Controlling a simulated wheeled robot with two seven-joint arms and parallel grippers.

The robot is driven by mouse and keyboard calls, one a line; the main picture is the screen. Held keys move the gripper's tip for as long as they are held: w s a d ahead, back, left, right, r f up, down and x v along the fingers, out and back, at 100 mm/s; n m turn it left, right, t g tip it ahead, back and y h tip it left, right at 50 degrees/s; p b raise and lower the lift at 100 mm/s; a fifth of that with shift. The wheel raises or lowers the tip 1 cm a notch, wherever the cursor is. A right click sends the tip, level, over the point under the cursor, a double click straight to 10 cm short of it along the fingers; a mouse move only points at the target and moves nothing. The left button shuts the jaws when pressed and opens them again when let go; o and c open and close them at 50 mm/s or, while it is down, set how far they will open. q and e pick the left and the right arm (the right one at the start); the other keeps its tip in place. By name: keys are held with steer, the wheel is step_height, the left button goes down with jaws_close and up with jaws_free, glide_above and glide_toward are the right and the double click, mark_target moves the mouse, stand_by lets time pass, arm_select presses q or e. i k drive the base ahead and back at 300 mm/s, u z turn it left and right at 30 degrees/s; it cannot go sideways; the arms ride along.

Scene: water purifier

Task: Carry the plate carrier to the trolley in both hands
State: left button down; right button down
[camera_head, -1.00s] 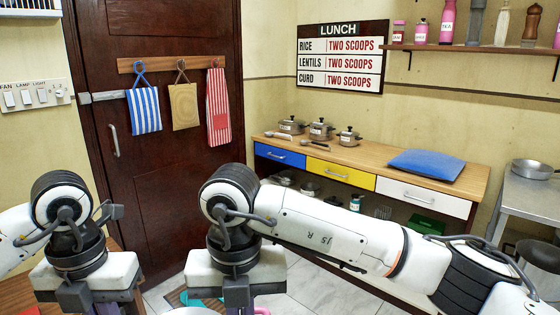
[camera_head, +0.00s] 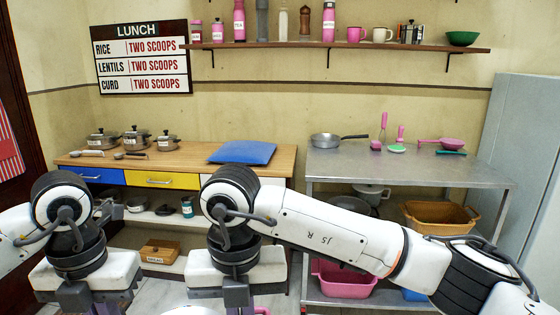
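My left gripper (camera_head: 88,290) and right gripper (camera_head: 235,290) are side by side at the bottom of the head view, pointing down. Their fingertips are below the frame edge, so what they hold is hidden. A thin white curved edge (camera_head: 190,311) shows between them at the bottom, and a small pink bit (camera_head: 262,310) shows beside the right gripper. I cannot tell whether these belong to the plate carrier. Nothing else of a plate carrier is in view. I see nothing that is clearly a trolley.
A steel table (camera_head: 420,170) with lower shelves stands at the right, with a pan (camera_head: 325,140) on top. A grey cabinet (camera_head: 520,140) is at the far right.

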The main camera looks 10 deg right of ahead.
mark_target(370, 163)
steer(key=z, duration=1)
steer(key=i, duration=1.65)
